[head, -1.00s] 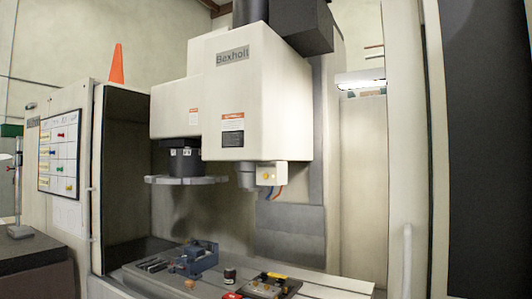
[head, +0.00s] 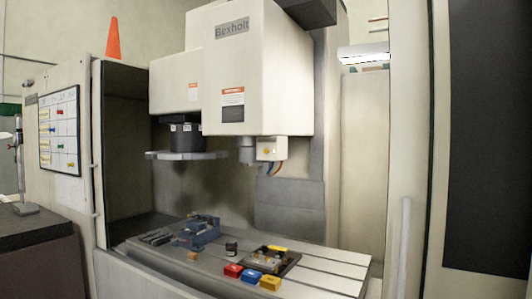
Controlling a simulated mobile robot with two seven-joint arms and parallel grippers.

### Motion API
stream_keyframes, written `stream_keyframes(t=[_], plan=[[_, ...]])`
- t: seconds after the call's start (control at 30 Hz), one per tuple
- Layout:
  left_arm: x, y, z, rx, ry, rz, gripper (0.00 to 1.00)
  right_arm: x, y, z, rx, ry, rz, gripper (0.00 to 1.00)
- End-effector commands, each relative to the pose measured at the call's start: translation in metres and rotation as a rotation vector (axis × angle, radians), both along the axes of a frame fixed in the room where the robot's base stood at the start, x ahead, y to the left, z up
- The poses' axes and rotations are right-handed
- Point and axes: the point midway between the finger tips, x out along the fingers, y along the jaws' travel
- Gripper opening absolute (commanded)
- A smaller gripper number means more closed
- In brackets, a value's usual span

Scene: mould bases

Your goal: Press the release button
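A small pale box (head: 270,147) sits beside the spindle nose (head: 246,150) under the white machine head marked Bexholt (head: 255,70). A small yellow-orange button (head: 267,152) shows on the front of the box. Red and blue lines hang below it. I cannot read any label on the button. Neither of my grippers is in view, and nothing touches the button.
A tool carousel (head: 187,155) stands left of the spindle. The enclosure's right side has a vertical handle (head: 404,245).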

Motion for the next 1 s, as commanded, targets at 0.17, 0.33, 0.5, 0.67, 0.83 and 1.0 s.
stream_keyframes(t=[0.17, 0.33, 0.5, 0.67, 0.83, 1.0], plan=[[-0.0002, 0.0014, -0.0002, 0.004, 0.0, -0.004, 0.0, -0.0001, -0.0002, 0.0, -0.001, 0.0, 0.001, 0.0], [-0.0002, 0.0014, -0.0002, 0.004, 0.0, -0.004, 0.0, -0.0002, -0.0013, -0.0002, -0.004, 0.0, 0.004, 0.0], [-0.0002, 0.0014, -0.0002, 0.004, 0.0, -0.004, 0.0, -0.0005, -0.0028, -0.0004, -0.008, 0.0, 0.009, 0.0], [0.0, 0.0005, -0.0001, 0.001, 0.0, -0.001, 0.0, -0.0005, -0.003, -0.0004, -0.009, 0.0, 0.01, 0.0], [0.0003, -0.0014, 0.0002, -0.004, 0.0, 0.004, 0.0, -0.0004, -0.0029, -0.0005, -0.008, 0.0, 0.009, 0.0], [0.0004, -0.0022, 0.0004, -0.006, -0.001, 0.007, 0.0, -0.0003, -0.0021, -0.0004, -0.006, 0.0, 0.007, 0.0]])
